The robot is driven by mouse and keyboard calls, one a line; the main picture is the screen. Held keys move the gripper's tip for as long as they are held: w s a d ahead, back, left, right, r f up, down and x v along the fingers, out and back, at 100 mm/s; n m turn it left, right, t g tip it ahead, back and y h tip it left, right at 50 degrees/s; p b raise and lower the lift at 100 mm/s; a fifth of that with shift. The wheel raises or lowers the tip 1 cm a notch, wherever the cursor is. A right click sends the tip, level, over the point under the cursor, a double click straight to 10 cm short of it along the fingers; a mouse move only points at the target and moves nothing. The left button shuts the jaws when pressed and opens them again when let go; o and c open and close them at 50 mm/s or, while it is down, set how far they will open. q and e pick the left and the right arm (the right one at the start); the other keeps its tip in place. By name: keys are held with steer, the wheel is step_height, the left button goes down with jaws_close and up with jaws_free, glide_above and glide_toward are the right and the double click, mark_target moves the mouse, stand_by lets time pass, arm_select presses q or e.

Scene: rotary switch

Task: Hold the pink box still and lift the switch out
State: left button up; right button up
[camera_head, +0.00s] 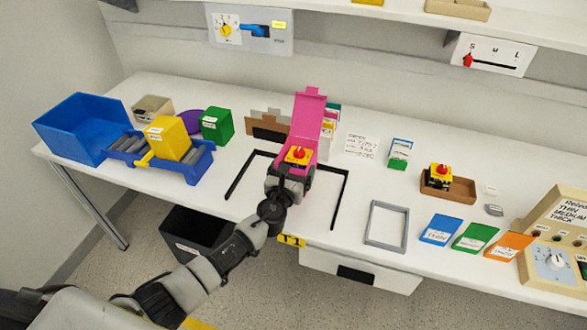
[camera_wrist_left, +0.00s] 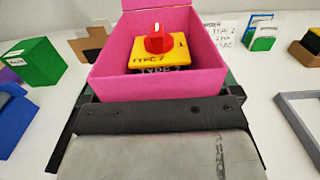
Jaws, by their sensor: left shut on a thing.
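The pink box (camera_head: 307,122) stands on the white table inside a black corner-marked area, with its lid raised at the back. It also shows in the left wrist view (camera_wrist_left: 110,65). The switch, a yellow plate with a red knob (camera_head: 298,155), sits inside the box; in the left wrist view (camera_wrist_left: 157,47) its plate reads "TYPE 7". My left gripper (camera_head: 288,180) is at the front of the box and is shut on it; the fingertips are mostly hidden. My right gripper is in neither view.
Another yellow-and-red switch (camera_head: 438,175) sits in a brown tray (camera_head: 462,187) to the right. A grey frame (camera_head: 387,226) lies on the table nearer. Blue, green and orange cards lie to the right. A blue bin (camera_head: 80,128) and a yellow box (camera_head: 168,138) stand to the left.

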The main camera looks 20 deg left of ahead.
arm_select(q)
steer(key=shift+f+b, duration=3.05)
steer(key=shift+f, duration=0.25)
steer(key=shift+f+b, duration=0.3)
steer(key=shift+b, duration=0.05)
steer(key=o, duration=0.6)
